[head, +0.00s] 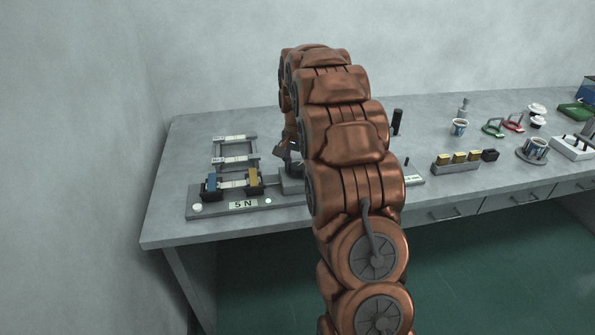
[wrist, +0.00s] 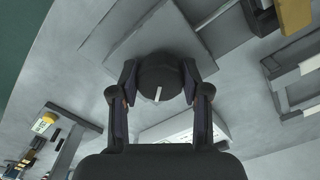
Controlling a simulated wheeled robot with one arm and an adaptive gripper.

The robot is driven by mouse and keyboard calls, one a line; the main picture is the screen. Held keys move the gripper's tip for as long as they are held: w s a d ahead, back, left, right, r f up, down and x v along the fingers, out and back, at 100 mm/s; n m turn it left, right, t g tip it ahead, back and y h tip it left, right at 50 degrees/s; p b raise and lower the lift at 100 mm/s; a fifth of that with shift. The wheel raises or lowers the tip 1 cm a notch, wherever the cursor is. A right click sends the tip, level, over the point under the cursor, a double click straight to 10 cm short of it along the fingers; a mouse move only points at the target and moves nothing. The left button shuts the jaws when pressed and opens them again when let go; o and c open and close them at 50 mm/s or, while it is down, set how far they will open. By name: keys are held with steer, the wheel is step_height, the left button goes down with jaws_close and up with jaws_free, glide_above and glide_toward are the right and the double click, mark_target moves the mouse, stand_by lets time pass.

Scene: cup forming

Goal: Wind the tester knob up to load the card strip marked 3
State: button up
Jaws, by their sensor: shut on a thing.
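My gripper (wrist: 160,70) is shut on the tester's dark round knob (wrist: 158,82), one finger on each side; a white line marks the knob's face. In the head view my gripper (head: 284,152) is small and partly hidden by my arm, and the knob is hidden. The tester (head: 222,211) stands at the table's left, and its display (head: 243,204) reads 5 N. A pale card strip (head: 232,184) spans the blue clamp (head: 212,182) and the yellow clamp (head: 253,177). Its marking is too small to read.
A grey rack (head: 253,147) behind the clamps bears two more pale strips. A black upright cylinder (head: 398,121) stands right of my arm. The table's left front is bare.

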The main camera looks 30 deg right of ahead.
mark_target(297, 166)
steer(key=m+b, duration=0.1)
steer(key=m, duration=0.4)
steer(key=shift+f+m, duration=0.1)
steer(key=shift+m, duration=0.2)
steer(key=m, duration=0.4)
steer(key=shift+w+m, duration=0.1)
steer(key=shift+m, duration=0.3)
steer(key=o, duration=1.1)
steer(key=shift+o, duration=0.2)
step_height(297, 166, up, 12)
stand_by(1.3)
